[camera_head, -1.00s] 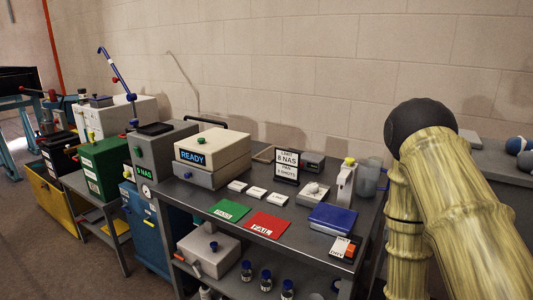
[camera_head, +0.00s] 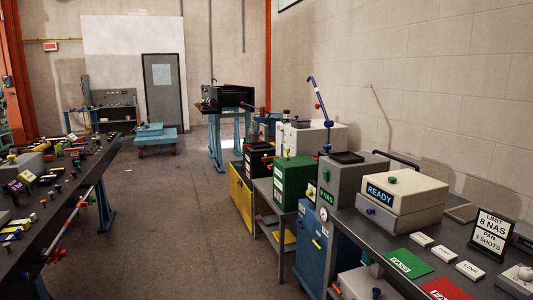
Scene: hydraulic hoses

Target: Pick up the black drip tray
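A flat black tray-like piece (camera_head: 346,157) lies on top of a grey box (camera_head: 352,178) with a green "NAS" display, right of centre. It may be the black drip tray, but its inside is too small to make out. A larger black open-looking box (camera_head: 229,97) stands on a blue frame farther back; I cannot tell whether that is a tray. My gripper is not in view, so what it holds is hidden.
A grey bench (camera_head: 420,262) with a "READY" box (camera_head: 403,198) fills the right foreground. Green (camera_head: 295,179) and black containers stand beyond it, near a yellow bin (camera_head: 242,193). A dark table (camera_head: 60,200) stands left. The floor aisle (camera_head: 180,215) is clear.

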